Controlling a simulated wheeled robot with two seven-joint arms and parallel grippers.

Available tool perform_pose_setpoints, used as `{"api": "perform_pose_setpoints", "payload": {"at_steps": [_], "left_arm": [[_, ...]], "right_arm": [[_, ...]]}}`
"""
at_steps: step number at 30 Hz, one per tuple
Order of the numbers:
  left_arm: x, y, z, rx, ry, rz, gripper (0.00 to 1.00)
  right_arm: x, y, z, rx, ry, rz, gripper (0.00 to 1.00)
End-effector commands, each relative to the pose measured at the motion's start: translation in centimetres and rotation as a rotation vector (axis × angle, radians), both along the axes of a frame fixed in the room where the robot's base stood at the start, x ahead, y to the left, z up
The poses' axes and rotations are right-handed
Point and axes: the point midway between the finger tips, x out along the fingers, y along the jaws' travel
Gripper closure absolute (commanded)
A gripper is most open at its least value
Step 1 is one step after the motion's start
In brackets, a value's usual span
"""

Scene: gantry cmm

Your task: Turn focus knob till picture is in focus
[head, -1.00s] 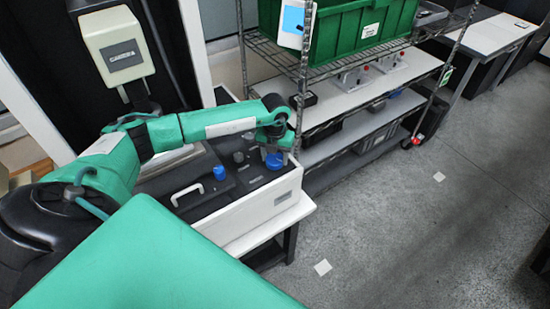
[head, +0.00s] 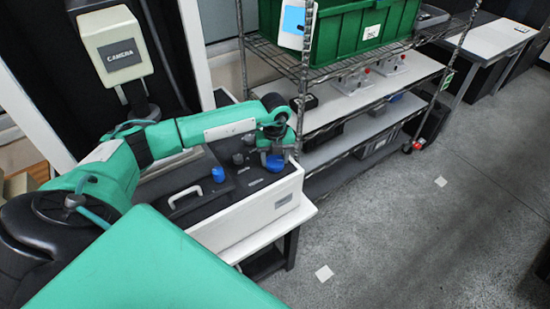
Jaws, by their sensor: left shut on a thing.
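A white control console (head: 262,218) with a dark top stands on a small table. On its top are a blue knob (head: 218,174) near the white handle (head: 185,197), a second blue knob (head: 274,162) at the right end, and small dark knobs (head: 238,158) between them. My left gripper (head: 275,146) points down over the right blue knob and is shut on it; its fingers are mostly hidden by the wrist. A box labelled CAMERA (head: 122,54) hangs above the console. No picture or screen can be made out. My right gripper is not in view.
A wire shelf rack (head: 330,62) stands close to the right of my left wrist, with a green crate (head: 345,27) on top and fixtures on the lower shelf.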

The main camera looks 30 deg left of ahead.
Motion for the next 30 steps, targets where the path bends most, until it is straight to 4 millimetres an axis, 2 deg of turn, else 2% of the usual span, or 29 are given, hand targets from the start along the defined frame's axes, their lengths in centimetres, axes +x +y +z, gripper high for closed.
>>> {"api": "perform_pose_setpoints", "payload": {"at_steps": [7,8,11,19,23,26,30], "left_arm": [[0.1,0.1,0.1,0.001,-0.003,0.001,0.69],[0.1,0.1,0.1,0.001,-0.003,0.001,0.45],[0.1,0.1,0.1,0.001,-0.003,0.0,0.25],[0.0,0.0,0.1,0.0,-0.001,0.0,0.25],[0.1,0.0,0.7,0.001,-0.002,0.0,0.25],[0.1,0.0,2.1,0.0,-0.004,0.0,0.25],[0.2,0.1,5.1,0.001,-0.007,-0.001,0.25]], "right_arm": [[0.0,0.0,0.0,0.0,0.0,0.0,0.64],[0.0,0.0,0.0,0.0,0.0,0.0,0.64],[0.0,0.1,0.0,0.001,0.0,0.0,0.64],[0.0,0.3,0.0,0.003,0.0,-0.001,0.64],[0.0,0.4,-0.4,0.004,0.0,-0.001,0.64],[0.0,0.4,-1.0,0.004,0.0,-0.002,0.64],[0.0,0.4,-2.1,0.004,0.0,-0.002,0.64]]}}
